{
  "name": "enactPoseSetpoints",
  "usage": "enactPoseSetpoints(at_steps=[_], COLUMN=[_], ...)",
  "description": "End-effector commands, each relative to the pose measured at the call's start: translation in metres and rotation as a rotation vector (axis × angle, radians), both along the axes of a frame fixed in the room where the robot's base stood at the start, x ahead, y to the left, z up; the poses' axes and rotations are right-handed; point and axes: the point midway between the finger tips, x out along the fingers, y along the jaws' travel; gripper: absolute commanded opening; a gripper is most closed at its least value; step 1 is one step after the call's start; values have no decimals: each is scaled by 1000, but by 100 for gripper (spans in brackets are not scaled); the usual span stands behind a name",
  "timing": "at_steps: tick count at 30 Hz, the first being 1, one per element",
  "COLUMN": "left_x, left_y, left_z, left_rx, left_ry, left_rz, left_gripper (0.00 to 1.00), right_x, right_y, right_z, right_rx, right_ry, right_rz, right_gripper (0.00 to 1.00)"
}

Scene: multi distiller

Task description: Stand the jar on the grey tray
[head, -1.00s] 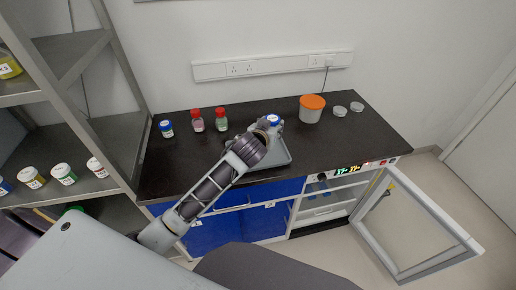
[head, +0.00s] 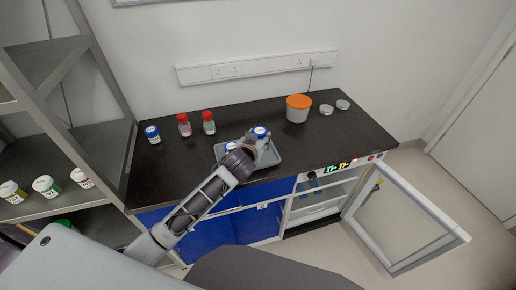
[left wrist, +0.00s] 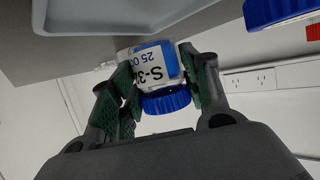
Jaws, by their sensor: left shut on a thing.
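A white-labelled jar with a blue lid (head: 260,131) is held in my left gripper (head: 255,144). The left wrist view shows both fingers shut on the jar (left wrist: 153,68), with its blue lid at the lower end of the picture. The grey tray (head: 274,159) lies on the dark bench beneath the gripper, partly hidden by it. The tray's grey rim also shows in the left wrist view (left wrist: 110,45). I cannot tell whether the jar touches the tray. My right gripper is not in view.
Another blue lid (head: 231,146) shows just left of my gripper, close beside it. A blue-lidded jar (head: 152,134) and red-lidded bottles (head: 184,125) stand at the back left. An orange-lidded tub (head: 298,108) and two small dishes stand right. An appliance door (head: 403,220) hangs open below.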

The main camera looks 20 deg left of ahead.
Motion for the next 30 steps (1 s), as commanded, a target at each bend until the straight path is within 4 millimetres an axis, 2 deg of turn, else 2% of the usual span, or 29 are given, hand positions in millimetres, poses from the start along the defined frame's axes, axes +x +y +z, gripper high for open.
enactPoseSetpoints(at_steps=[3, 15, 24, 30], left_x=[0, 0, 0, 0], left_y=[0, 0, 0, 0], left_z=[-7, -11, -40, -46], left_rx=[0, 0, 0, -1], left_ry=[-2, -1, 0, -2], left_rz=[0, 0, 0, -1], left_gripper=[21, 21, 21, 21], right_x=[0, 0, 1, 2], right_y=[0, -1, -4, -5], right_z=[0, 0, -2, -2], right_rx=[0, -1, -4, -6], right_ry=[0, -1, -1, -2], right_rz=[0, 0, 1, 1], right_gripper=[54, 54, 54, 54])
